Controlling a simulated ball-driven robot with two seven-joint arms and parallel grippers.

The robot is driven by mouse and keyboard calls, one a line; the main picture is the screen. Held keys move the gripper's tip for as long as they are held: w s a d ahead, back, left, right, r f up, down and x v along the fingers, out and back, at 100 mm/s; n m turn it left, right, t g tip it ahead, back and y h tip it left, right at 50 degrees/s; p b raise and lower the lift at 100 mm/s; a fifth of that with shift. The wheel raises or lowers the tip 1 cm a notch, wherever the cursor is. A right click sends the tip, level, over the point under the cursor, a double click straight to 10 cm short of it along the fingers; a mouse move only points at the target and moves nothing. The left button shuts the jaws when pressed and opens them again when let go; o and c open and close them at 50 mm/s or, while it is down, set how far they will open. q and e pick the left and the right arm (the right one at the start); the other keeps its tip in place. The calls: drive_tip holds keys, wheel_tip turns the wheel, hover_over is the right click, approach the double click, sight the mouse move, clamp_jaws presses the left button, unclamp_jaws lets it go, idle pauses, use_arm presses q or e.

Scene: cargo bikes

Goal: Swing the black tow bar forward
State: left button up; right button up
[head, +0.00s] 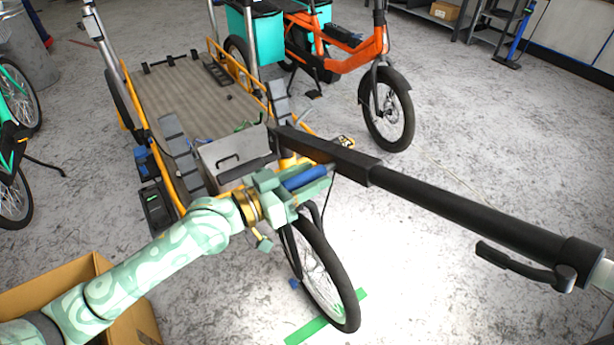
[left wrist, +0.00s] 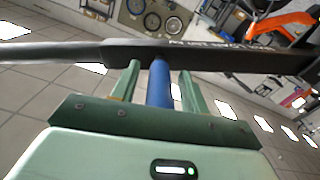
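The black tow bar (head: 460,210) runs from the front of the cargo bike out to the right edge in the head view. A black lever (head: 525,268) hangs near its right end. In the left wrist view the bar (left wrist: 140,50) crosses the upper part of the picture. A blue grip (head: 305,178) sticks out from the bar toward my left gripper (head: 308,181). In the left wrist view the blue grip (left wrist: 158,86) stands between the two fingers of my left gripper (left wrist: 158,75), with gaps showing on both sides. My right gripper is not in view.
The cargo bike's flat bed (head: 185,95) lies behind the bar, its front wheel (head: 322,275) below it. An orange bike (head: 350,62) stands at the back. A cardboard box (head: 60,278) is at lower left. Grey floor (head: 440,300) is open at lower right.

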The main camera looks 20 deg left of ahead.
use_arm(q)
clamp_jaws()
wheel_tip(320, 180, down, 8)
drive_tip(key=s+d+m+b, duration=0.1)
drive_tip(key=m+b, duration=0.1)
drive_tip(key=m, duration=0.1)
drive_tip(key=shift+s+d+r+b, duration=0.15)
drive_tip(key=shift+d+r+b, duration=0.1)
drive_tip(key=shift+b, duration=0.05)
drive_tip(key=shift+c, duration=0.5)
unclamp_jaws()
drive_tip(key=shift+o, duration=0.9)
drive_tip(key=shift+r, duration=0.15)
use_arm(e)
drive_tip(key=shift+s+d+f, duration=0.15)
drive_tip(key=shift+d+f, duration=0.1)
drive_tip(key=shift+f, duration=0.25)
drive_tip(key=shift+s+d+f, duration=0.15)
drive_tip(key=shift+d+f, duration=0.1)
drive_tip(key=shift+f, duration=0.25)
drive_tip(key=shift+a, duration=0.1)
